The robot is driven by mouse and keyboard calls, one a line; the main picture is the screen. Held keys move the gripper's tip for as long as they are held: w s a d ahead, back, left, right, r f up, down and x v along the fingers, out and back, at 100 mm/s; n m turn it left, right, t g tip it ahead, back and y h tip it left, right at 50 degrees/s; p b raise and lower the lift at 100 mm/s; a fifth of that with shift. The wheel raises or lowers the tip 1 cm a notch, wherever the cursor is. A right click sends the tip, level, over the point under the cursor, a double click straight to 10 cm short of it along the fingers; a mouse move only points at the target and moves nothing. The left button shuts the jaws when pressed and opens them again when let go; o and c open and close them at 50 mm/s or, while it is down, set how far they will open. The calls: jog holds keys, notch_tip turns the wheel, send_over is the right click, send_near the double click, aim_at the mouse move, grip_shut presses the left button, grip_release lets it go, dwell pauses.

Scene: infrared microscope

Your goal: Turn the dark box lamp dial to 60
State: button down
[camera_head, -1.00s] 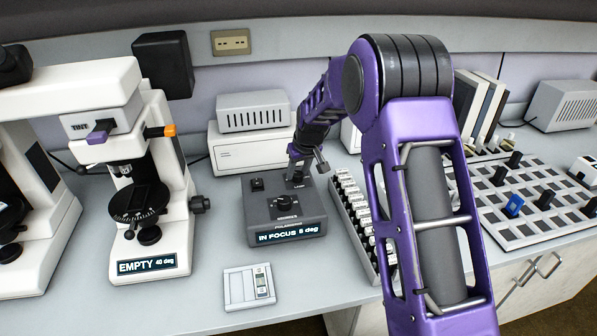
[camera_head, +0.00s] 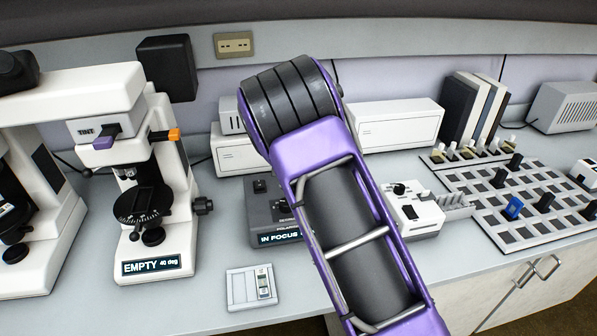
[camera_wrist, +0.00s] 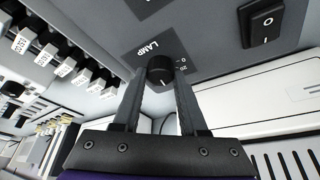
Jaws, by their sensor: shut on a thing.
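The dark box (camera_head: 262,206) stands on the bench in the head view. Its right part is hidden behind my arm, and its display (camera_head: 279,238) reads "IN FOCUS", with the rest covered. In the wrist view its face (camera_wrist: 205,40) shows the "LAMP" label and the black round lamp dial (camera_wrist: 160,68). My gripper (camera_wrist: 160,84) is shut on the lamp dial, one finger at each side. A white pointer line shows on the dial. My gripper is hidden in the head view.
A black rocker switch (camera_wrist: 263,22) is on the same face. A white microscope (camera_head: 165,200) reads "EMPTY 40 deg" at left. A small white device (camera_head: 251,288) lies in front; a white knobbed box (camera_head: 408,207) stands at right.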

jog(key=shift+m, duration=0.6)
jog(key=shift+g, duration=0.3)
jog(key=shift+c, duration=2.2)
grip_release()
jog(key=shift+r, duration=0.1)
jog(key=p+v, duration=0.1)
jog(key=v, duration=1.6)
jog(key=shift+s+a, duration=0.2)
jog(key=shift+a, duration=0.2)
jog(key=shift+h, duration=0.3)
